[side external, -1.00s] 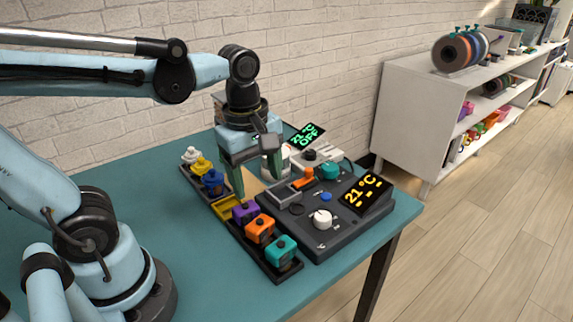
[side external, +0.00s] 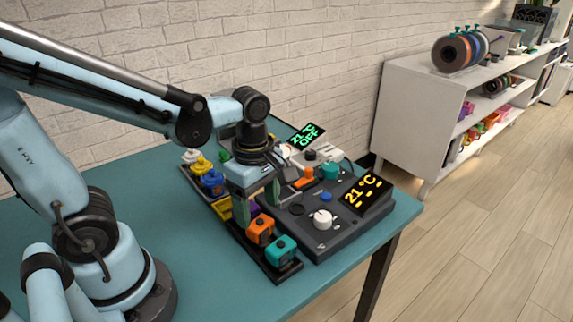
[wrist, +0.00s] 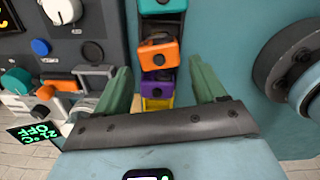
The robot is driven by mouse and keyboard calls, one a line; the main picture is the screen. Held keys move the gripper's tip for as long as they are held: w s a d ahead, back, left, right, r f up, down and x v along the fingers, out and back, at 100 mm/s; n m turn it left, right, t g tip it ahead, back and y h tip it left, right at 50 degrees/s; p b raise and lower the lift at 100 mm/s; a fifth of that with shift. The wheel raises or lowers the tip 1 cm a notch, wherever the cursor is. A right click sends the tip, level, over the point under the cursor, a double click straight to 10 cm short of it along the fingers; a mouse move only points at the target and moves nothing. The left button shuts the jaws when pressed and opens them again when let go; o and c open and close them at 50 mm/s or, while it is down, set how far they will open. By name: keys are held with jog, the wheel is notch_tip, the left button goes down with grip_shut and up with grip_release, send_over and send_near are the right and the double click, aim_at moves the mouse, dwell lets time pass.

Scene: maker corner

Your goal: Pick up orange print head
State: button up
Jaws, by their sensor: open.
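The orange print head (side external: 261,229) is an orange cube with a dark knob on top. It sits in a black tray between a teal print head (side external: 281,249) and a purple print head (side external: 253,208). In the wrist view the orange print head (wrist: 158,52) lies beyond my fingertips, with the purple print head (wrist: 158,83) nearer and the teal print head (wrist: 162,5) farther. My gripper (side external: 257,206) is open and empty, low over the purple print head, which it partly hides. Its green fingers (wrist: 165,75) stand on either side of the tray row.
A dark control station (side external: 325,240) with a white knob, a blue button and a 21 °C display stands right beside the tray. Blue, yellow and white pieces (side external: 207,172) stand in the tray's far end. The teal table (side external: 210,275) is clear at the front left.

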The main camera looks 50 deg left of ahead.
aim_at(260, 221)
jog(key=shift+w+f, duration=0.1)
jog(key=shift+f, duration=2.55)
jog(key=shift+c, duration=0.3)
jog(key=c, duration=0.8)
